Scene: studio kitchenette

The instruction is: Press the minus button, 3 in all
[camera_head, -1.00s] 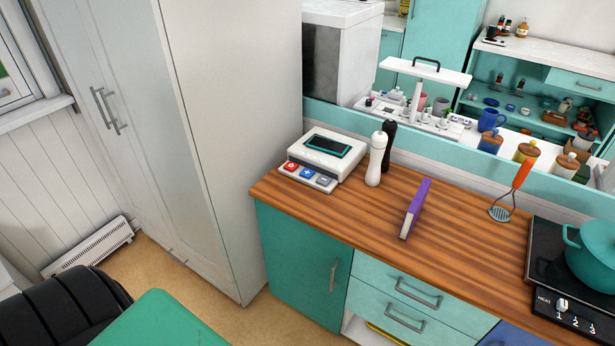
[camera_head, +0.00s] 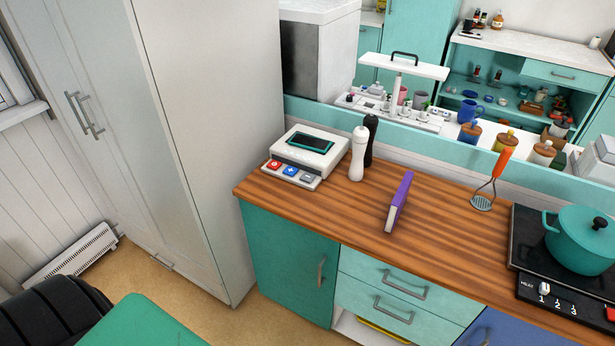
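A white push-button device (camera_head: 285,152) stands on the left end of the wooden counter, against the tall white cabinet. Its top has a dark screen (camera_head: 311,142) with a teal frame, showing no readable figures. Along its front edge are a red button (camera_head: 274,164), a blue button (camera_head: 291,170) and a grey button (camera_head: 307,178). The marks on them are too small to tell which is the minus. Neither of my grippers is in view, and nothing touches the device.
White (camera_head: 358,153) and black (camera_head: 371,139) mills stand just right of the device. A green surface (camera_head: 140,322) and black chair (camera_head: 55,310) are at lower left.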

